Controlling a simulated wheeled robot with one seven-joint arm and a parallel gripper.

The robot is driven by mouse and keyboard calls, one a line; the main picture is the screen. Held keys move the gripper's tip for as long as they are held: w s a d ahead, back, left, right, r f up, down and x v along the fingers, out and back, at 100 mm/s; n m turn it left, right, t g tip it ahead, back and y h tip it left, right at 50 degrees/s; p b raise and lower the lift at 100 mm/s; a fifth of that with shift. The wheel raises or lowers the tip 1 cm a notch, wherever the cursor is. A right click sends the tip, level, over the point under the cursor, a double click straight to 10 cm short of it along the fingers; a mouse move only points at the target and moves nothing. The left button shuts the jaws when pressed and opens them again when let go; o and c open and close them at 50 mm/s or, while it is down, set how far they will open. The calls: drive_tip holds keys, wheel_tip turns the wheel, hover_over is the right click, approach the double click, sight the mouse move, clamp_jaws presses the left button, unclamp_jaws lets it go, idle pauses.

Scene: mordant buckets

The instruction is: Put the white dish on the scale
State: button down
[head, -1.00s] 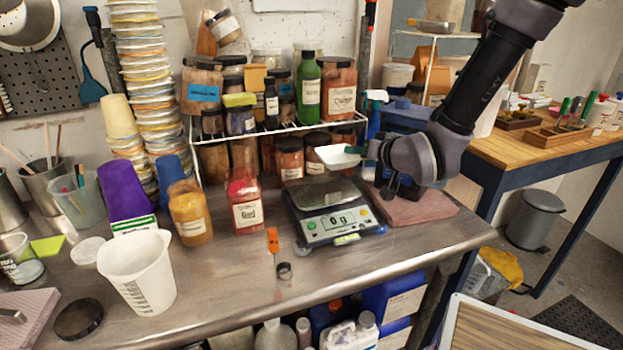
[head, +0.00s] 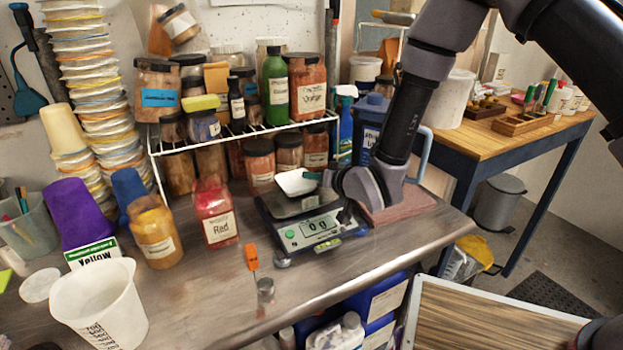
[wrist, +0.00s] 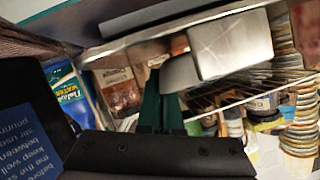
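The white dish (head: 297,182) is a small shallow square dish, held over the back part of the scale's dark weighing plate. The scale (head: 290,236) stands on the metal bench and its display reads 0 g. My gripper (head: 324,178) comes in from the right, with its fingers at the dish's right edge. In the wrist view, the green fingers (wrist: 167,70) are close together against the edge of the white dish (wrist: 232,45). The dish hides part of the plate, and any small gap beneath it is hard to judge.
A wire rack (head: 250,134) with jars stands behind the scale. A red jar (head: 215,215) is to its left, and an orange-handled tool (head: 251,257) stands in front. A reddish slab (head: 400,208) lies to the right.

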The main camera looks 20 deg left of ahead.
drive_tip(key=shift+f, duration=0.35)
drive_tip(key=shift+f, duration=0.2)
drive_tip(key=c, duration=1.4)
unclamp_jaws()
drive_tip(key=shift+r, duration=0.1)
drive_tip(key=shift+r, duration=0.15)
drive_tip(key=v, duration=1.2)
